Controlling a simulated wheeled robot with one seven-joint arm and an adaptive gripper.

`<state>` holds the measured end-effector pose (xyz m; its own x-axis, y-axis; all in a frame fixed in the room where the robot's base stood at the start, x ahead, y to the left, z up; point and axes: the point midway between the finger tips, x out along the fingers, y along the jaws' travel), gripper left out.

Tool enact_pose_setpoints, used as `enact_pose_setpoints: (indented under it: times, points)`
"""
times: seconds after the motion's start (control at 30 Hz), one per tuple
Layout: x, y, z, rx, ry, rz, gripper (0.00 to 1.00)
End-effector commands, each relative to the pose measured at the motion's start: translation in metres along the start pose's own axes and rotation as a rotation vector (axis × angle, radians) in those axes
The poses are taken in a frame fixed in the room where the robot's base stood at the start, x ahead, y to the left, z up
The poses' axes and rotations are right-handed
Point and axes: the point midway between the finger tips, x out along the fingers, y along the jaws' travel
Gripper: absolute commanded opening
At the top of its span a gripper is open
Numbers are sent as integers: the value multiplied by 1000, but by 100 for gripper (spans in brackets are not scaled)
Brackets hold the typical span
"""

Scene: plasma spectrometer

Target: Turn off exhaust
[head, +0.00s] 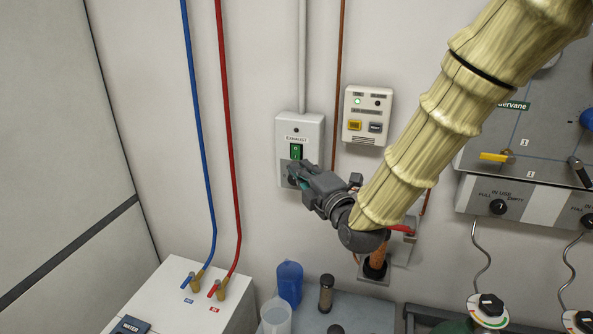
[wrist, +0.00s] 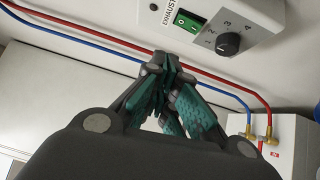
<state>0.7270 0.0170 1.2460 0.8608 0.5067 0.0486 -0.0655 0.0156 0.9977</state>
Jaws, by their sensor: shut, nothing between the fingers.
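The exhaust control box (head: 312,129) is a light grey box on the wall, labelled "EXHAUST", with a conduit rising from its top. It carries a green rocker switch (head: 296,152), which also shows in the wrist view (wrist: 188,22). A black knob (wrist: 228,44) with a numbered scale sits beside the switch in the wrist view. My gripper (head: 301,178) is in front of the lower part of the box, just below the switch, and partly covers the knob area in the head view. In the wrist view the fingers (wrist: 168,62) are together and empty; contact with the box cannot be told.
A white alarm-like panel (head: 367,115) is on the wall to the right. Blue (head: 200,130) and red (head: 228,130) pipes run down at the left to a white unit (head: 180,300). A valve panel (head: 530,150) is at the far right. Blue and clear containers stand below.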

Motion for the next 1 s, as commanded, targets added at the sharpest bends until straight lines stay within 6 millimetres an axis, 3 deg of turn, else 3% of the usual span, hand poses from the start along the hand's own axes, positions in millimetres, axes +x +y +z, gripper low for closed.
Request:
enact_pose_setpoints:
  times: [0.3, 0.77, 0.87, 1.0]
  points:
    - [-26, 3, 2, 0, -3, 0, 0]
    - [-30, 2, 2, 5, -4, -4, 0]
    - [-32, -15, 5, 46, -13, -36, 0]
    - [-44, -73, 14, 195, -51, -149, 0]
